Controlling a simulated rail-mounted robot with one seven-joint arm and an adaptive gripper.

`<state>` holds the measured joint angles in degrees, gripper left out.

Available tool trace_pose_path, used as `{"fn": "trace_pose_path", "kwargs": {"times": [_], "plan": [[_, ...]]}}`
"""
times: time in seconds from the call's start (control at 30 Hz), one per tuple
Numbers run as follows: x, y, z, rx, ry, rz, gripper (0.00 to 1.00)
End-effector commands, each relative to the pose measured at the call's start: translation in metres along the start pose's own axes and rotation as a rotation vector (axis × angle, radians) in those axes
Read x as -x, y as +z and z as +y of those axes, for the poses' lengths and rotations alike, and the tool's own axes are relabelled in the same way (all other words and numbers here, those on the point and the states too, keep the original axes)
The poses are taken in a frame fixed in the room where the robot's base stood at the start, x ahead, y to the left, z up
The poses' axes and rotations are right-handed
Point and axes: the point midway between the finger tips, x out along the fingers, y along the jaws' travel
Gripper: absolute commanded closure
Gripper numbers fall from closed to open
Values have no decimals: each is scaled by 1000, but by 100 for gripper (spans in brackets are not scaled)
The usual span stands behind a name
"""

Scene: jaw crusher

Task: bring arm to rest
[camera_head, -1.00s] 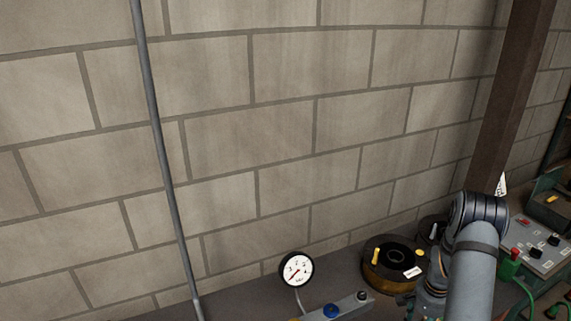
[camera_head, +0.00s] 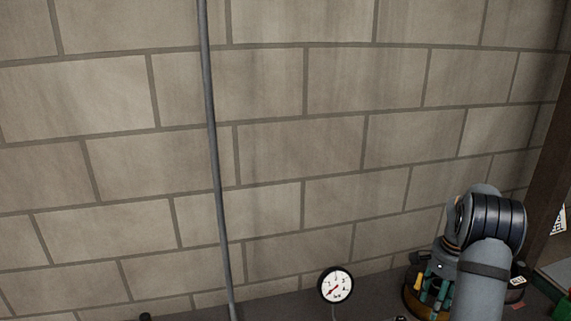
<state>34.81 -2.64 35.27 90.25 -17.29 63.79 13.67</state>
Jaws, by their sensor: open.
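My arm (camera_head: 484,255) rises from the bottom edge at the right, with a grey and black joint at its top. My gripper (camera_head: 433,292) hangs just left of the arm. Its teal fingers point down and stand apart, open, with nothing visible between them. It is in front of a round dark and brass-coloured housing (camera_head: 411,300), which it and the arm partly hide. I cannot tell whether the fingers touch the housing.
A white-faced pressure gauge (camera_head: 336,286) stands at the bottom centre. A thin grey pipe (camera_head: 214,150) runs up the block wall (camera_head: 300,150). A brown post (camera_head: 549,185) stands at the right, with a green item (camera_head: 562,308) at the lower right corner.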

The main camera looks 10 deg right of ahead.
Motion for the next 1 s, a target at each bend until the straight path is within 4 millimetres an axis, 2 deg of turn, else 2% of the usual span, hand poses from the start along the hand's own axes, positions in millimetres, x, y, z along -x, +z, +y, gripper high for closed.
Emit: {"fn": "trace_pose_path", "kwargs": {"times": [0.2,0.33,0.83,1.0], "plan": [[10,-6,-20,17,-1,2,57],[5,-1,-29,33,0,-1,57],[6,0,-33,46,0,3,57],[14,-6,-37,118,-6,47,57]]}}
